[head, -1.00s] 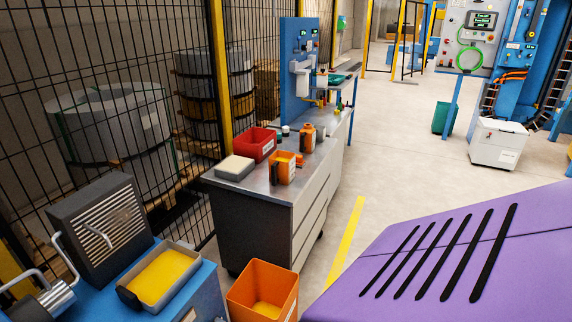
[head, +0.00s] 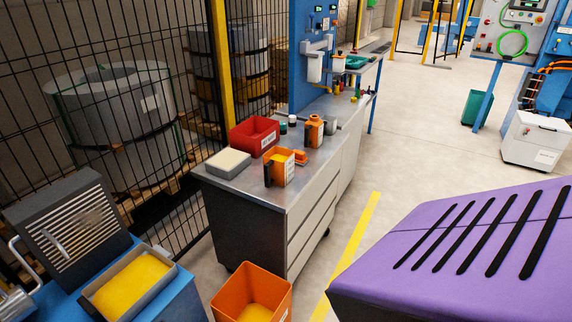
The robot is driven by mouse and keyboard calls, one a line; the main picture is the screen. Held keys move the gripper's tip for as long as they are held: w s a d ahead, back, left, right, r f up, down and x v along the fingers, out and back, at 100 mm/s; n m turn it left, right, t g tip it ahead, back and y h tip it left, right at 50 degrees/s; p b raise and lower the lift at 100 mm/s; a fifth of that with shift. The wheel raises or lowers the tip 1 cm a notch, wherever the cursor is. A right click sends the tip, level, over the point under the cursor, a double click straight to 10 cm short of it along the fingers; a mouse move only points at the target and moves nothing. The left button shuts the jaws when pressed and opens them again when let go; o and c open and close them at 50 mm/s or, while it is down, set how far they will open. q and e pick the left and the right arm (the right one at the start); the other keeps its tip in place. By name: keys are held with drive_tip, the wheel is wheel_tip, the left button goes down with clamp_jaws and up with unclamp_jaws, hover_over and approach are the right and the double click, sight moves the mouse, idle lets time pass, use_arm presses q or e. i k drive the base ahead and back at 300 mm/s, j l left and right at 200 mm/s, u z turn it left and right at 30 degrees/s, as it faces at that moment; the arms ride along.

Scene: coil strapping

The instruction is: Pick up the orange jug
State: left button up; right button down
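An open orange jug (head: 281,168) with a black handle on its left side and a white label stands upright near the front edge of a metal-topped workbench (head: 222,182). A second orange container (head: 314,131), narrower, with a cap and a dark handle, stands behind it. Neither of my grippers shows, and nothing is touching the jug.
A red bin (head: 254,137), a pale-topped block (head: 228,163) and a small orange item (head: 300,158) are also on the bench. An orange floor bin (head: 251,291) stands before it. A purple slotted surface (head: 450,260) fills the lower right. Floor right of the bench is clear.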

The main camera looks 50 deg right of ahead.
sight(278, 162)
drive_tip(key=i+l, duration=0.1)
drive_tip(key=l, duration=1.95)
drive_tip(key=i+l, duration=0.15)
drive_tip(key=l, duration=0.9)
drive_tip(key=i+l, duration=0.1)
drive_tip(key=l, duration=1.95)
drive_tip(key=i, duration=0.05)
